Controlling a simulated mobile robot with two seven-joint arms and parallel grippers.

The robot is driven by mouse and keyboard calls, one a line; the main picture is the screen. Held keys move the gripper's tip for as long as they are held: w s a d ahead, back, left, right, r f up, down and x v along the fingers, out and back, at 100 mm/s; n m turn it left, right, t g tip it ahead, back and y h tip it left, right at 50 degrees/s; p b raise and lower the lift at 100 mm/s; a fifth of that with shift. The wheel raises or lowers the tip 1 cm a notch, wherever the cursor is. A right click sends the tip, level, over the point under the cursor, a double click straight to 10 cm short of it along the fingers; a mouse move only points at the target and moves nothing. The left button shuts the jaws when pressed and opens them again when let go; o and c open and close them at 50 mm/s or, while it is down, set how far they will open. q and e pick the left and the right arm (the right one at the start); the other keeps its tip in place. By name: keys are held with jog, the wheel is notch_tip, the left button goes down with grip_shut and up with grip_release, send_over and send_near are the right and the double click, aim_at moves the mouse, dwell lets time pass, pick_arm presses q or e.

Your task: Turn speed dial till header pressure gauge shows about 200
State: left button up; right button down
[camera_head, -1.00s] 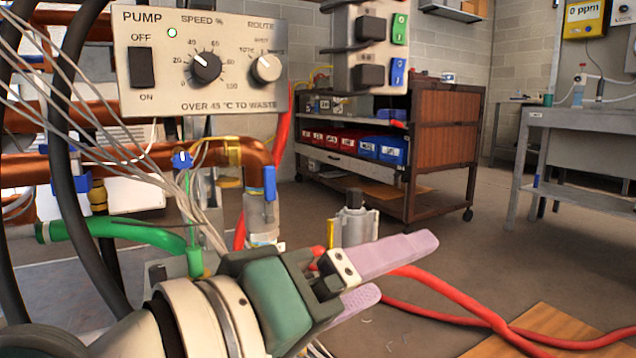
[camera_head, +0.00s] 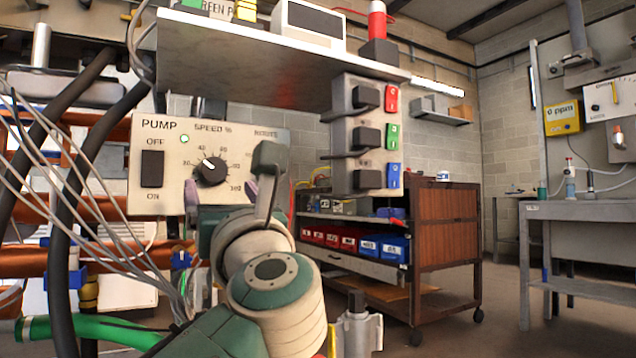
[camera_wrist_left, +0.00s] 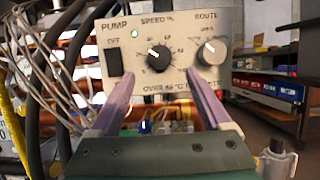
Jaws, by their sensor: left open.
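The speed dial (camera_head: 210,171) is a black knob on the white pump panel (camera_head: 142,198), its white mark pointing up and left, between 20 and 40. It also shows in the left wrist view (camera_wrist_left: 158,58). My left gripper (camera_head: 221,192) is in front of the panel, with purple fingers apart. In the left wrist view, the fingertips (camera_wrist_left: 160,80) are just below the dial, one to each side, with nothing between them; contact cannot be told. The panel's green lamp (camera_head: 184,138) is lit. I see no header pressure gauge. My right gripper is not in view.
The black off/on switch (camera_head: 152,169) is left of the dial. The route knob (camera_wrist_left: 211,52) is right of it, hidden by my arm in the head view. A shelf (camera_head: 250,72) overhangs the panel. Coloured switches (camera_head: 391,136) stand to the right; loose wires hang left.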

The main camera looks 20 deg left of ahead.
aim_at(215, 174)
pick_arm(q)
jog(key=b+x, duration=0.1)
jog(key=x, duration=0.5)
grip_shut()
dwell(0.6)
